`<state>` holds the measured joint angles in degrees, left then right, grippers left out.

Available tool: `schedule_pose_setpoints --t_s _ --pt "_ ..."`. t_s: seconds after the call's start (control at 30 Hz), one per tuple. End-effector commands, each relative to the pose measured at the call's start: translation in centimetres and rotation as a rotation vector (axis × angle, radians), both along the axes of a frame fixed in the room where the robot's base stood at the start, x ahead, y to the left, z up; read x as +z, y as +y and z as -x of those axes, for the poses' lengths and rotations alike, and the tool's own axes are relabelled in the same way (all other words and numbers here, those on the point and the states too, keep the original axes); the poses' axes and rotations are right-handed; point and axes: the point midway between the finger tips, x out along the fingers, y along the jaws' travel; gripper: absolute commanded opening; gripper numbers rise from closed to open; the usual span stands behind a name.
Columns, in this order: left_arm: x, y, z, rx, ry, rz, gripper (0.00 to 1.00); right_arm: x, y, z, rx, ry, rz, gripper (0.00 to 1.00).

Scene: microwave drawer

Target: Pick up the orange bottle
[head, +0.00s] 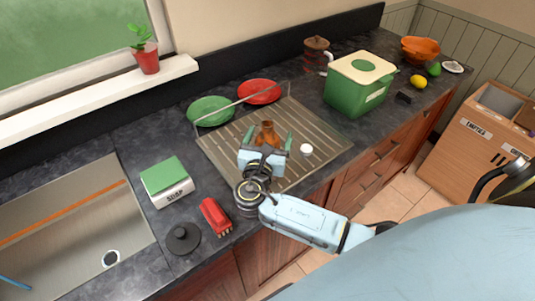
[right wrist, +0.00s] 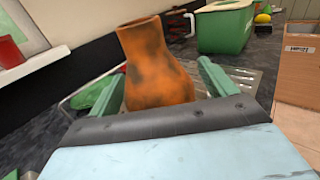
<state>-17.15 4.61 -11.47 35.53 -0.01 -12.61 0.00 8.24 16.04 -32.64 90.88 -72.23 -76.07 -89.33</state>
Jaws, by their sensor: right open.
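The orange bottle (head: 267,132) stands upright on the ribbed metal drainboard in the head view, mostly hidden behind my right gripper. In the right wrist view the orange bottle (right wrist: 155,62) with dark patches stands between the two green fingers. My right gripper (head: 265,140) is open, with one finger on each side of the bottle; it also shows in the right wrist view (right wrist: 165,85). Gaps seem to show beside the bottle, but I cannot tell if either finger touches it. My left gripper is not in view.
A green plate (head: 211,110) and a red plate (head: 260,91) stand behind the drainboard (head: 322,133) by a wire rail. A small white object (head: 306,149) lies right of the gripper. A green bin (head: 355,88) stands farther right. A red brush (head: 215,215) and soap box (head: 166,181) lie left.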

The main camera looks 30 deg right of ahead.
Motion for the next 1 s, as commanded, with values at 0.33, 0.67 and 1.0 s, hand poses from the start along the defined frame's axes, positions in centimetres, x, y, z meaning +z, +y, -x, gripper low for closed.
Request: schedule_pose_setpoints --t_s 0.33,0.67,1.0 --pt "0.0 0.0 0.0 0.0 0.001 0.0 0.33 0.0 0.1 0.0 0.0 0.0 0.0 0.42" --pt "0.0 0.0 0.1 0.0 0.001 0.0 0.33 0.0 0.1 0.0 0.0 -0.001 -0.001 0.24" --pt "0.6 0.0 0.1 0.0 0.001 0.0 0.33 4.9 0.1 0.0 0.001 -0.006 -0.004 0.24"
